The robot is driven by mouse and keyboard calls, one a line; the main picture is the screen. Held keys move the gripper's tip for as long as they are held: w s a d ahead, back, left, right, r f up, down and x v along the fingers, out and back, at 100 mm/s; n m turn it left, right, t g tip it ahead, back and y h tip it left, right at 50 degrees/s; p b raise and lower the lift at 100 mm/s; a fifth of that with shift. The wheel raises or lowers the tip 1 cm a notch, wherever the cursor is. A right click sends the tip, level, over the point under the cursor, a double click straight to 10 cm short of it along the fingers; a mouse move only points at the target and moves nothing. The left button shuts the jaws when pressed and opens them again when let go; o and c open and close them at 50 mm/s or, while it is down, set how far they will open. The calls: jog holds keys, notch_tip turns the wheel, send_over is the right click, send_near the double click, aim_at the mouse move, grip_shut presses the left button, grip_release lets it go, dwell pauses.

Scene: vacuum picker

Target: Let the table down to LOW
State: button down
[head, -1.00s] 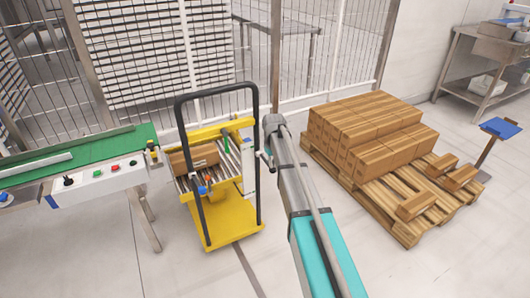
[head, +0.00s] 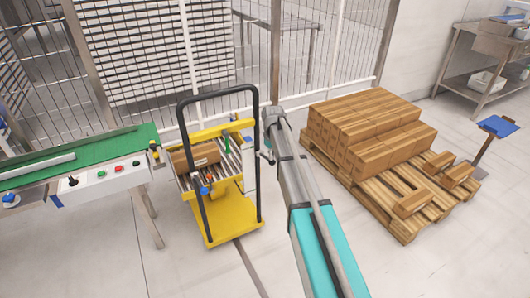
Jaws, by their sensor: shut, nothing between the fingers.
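The lift table is a yellow cart with a black push handle (head: 252,125), a roller top and a yellow base (head: 230,222). Its roller top stands raised above the base. A brown carton (head: 195,157) lies on the rollers. A small red knob and blue part (head: 207,187) show at the front edge, and a green upright part (head: 227,140) at the right side. No level marking is readable. My arm reaches from the bottom to the cart's right side. My gripper (head: 266,157) is shut and empty there, small and partly hidden by my wrist; whether it touches the cart is unclear.
A green conveyor (head: 90,157) with a button panel (head: 115,172) stands at the left. A wooden pallet (head: 400,225) with stacked cartons (head: 365,130) is at the right, near a blue-topped stand (head: 497,125). A mesh fence runs behind. The floor in front is clear.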

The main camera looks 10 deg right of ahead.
jog(key=shift+r, duration=0.1)
dwell(0.3)
notch_tip(320, 180, up, 6)
jog(key=p, duration=0.6)
jog(key=shift+s, duration=0.1)
dwell(0.4)
jog(key=s+m, duration=0.4)
jog(key=s, duration=2.6)
notch_tip(320, 180, up, 12)
jog(key=w+p, duration=0.1)
jog(key=p, duration=1.1)
jog(key=shift+a, duration=0.3)
